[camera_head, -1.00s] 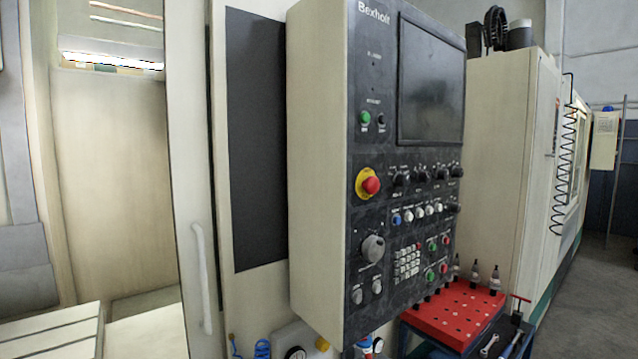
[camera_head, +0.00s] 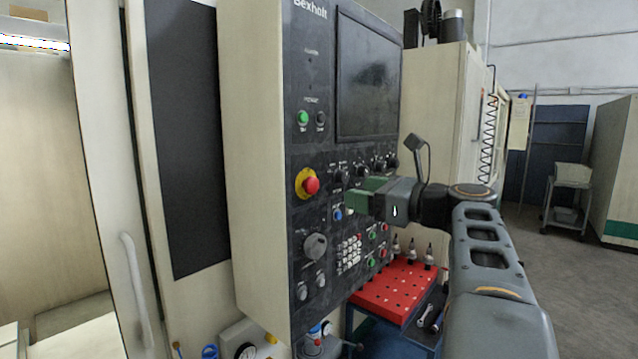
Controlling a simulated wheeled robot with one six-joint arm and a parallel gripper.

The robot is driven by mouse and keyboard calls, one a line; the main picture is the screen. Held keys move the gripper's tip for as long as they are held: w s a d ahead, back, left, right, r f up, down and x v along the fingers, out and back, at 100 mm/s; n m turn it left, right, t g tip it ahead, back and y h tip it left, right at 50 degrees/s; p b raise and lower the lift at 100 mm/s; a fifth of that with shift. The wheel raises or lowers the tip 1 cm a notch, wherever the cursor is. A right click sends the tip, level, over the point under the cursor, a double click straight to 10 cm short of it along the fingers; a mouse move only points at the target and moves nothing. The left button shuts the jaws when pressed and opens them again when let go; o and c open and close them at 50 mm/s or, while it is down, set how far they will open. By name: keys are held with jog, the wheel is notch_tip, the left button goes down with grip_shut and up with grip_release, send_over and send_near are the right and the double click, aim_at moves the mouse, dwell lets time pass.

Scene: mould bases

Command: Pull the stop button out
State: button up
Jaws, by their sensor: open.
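The stop button (camera_head: 311,185) is a red mushroom knob on a yellow round base. It sits on the left side of the dark control panel (camera_head: 327,270), below a green button. My gripper (camera_head: 352,197) has green fingers pointing left toward the panel. It is to the right of the stop button, apart from it, at nearly the same height in the picture. It is open and I see nothing in it. My gripper hides some of the panel's knobs and small buttons. How far its fingertips are from the panel is hard to tell.
A screen (camera_head: 368,80) fills the panel's upper part. Selector knobs (camera_head: 364,172) and a large grey dial (camera_head: 315,246) lie near the button. A red tool rack (camera_head: 397,289) with several tool holders stands below right. Open floor lies at the right.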

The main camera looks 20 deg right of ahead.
aim_at(316, 185)
jog(key=p+x, duration=0.2)
jog(key=x, duration=0.9)
jog(key=shift+w+a+p, duration=0.15)
jog(key=shift+w+p, duration=0.1)
jog(key=shift+p, duration=0.05)
jog(key=shift+f, duration=0.1)
jog(key=shift+c, duration=0.4)
